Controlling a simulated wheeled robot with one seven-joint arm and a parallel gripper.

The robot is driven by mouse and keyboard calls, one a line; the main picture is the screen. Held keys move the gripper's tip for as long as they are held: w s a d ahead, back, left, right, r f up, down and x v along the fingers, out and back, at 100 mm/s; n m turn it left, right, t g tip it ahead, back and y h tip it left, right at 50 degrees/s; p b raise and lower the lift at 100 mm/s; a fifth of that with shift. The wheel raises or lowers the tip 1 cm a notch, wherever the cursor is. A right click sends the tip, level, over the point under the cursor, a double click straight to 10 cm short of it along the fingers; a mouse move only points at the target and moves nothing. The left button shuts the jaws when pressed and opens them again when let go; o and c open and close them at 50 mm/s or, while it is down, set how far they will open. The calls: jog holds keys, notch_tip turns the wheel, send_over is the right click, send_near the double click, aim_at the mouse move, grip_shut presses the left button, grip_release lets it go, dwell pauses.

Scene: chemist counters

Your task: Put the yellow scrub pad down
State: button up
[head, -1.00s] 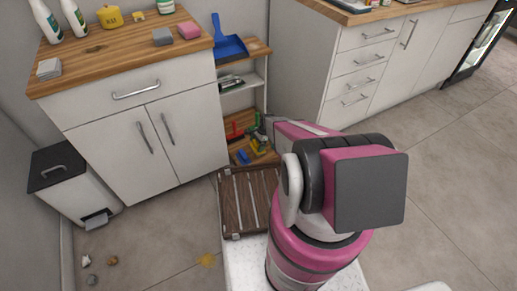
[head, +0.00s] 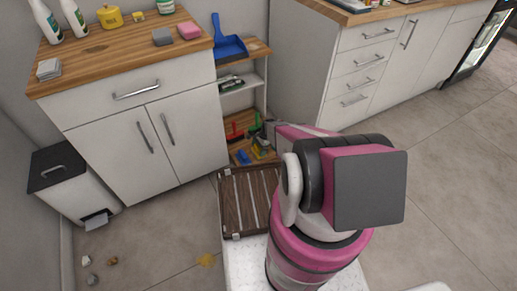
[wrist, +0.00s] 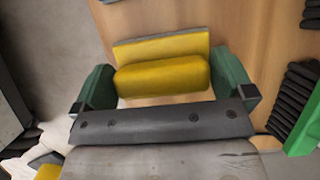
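The yellow scrub pad (wrist: 165,77) shows in the wrist view as a rounded yellow block between the two green-sided fingers of my gripper (wrist: 165,84). Its ends appear to touch both fingers, so the gripper looks shut on it. A flat yellow piece with a grey edge (wrist: 160,46) lies just beyond it on the wooden surface; I cannot tell whether the two touch. In the head view my arm reaches to the low wooden shelf (head: 243,148), and my gripper is mostly hidden there. How far the pad is above the shelf is unclear.
Red, green and blue items stand on the low shelf beside my gripper, including a red one (head: 234,132). A middle shelf (head: 240,86) and a blue dustpan (head: 229,43) are above. A white cabinet (head: 150,140) stands left. Dark ridged items (wrist: 290,100) flank the gripper's right.

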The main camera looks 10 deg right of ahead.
jog(key=shift+r, duration=0.15)
jog(key=v, duration=1.2)
jog(key=s+a+r+n+h, duration=0.1)
jog(key=s+r+n, duration=0.3)
jog(key=s+r, duration=0.3)
jog(key=s+a+r+n+t+h, duration=0.1)
jog(key=s+r+n, duration=0.4)
jog(key=r, duration=1.1)
jog(key=s+a+r+n+h, duration=0.2)
jog(key=s+r+n, duration=0.3)
jog(key=s+r, duration=0.5)
jog(key=shift+s+r, duration=0.3)
jog(key=shift+r, duration=0.7)
